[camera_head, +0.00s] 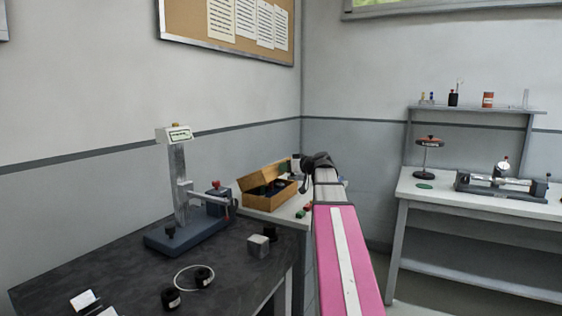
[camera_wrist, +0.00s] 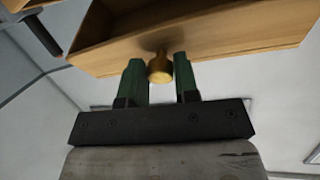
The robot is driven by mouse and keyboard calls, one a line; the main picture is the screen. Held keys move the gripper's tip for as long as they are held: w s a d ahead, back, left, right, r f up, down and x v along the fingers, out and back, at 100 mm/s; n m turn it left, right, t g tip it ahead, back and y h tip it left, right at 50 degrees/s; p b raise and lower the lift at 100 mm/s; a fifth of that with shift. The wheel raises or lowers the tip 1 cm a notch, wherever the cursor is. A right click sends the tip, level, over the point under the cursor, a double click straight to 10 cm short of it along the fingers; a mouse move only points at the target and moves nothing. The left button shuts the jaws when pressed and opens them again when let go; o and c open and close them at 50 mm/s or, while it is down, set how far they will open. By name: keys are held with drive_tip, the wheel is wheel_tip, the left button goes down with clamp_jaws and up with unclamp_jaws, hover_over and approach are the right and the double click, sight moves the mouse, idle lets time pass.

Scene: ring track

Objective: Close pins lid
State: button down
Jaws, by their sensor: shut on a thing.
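A wooden box (camera_head: 268,203) stands on the pale table in the head view, with dark contents inside. The knob sits on the edge of a wooden panel (camera_wrist: 200,40), which appears to be the lid. My gripper is shut on the knob.
Small red and green blocks (camera_head: 304,211) lie in front of the box. A height gauge (camera_head: 180,190) stands on the dark table at left, with a grey cube (camera_head: 258,245) and a white ring (camera_head: 195,277). A second bench (camera_head: 480,195) stands at right.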

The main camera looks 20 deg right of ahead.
drive_tip(key=shift+s+d+f, duration=0.2)
drive_tip(key=shift+f, duration=0.4)
drive_tip(key=shift+s+d+f, duration=0.15)
drive_tip(key=shift+d+f, duration=0.1)
drive_tip(key=shift+f, duration=0.35)
drive_tip(key=shift+s+d+f, duration=0.2)
drive_tip(key=shift+f, duration=0.4)
drive_tip(key=c, duration=0.9)
unclamp_jaws()
drive_tip(key=v, duration=1)
drive_tip(key=shift+s+d+r, duration=0.2)
drive_tip(key=shift+s, duration=0.1)
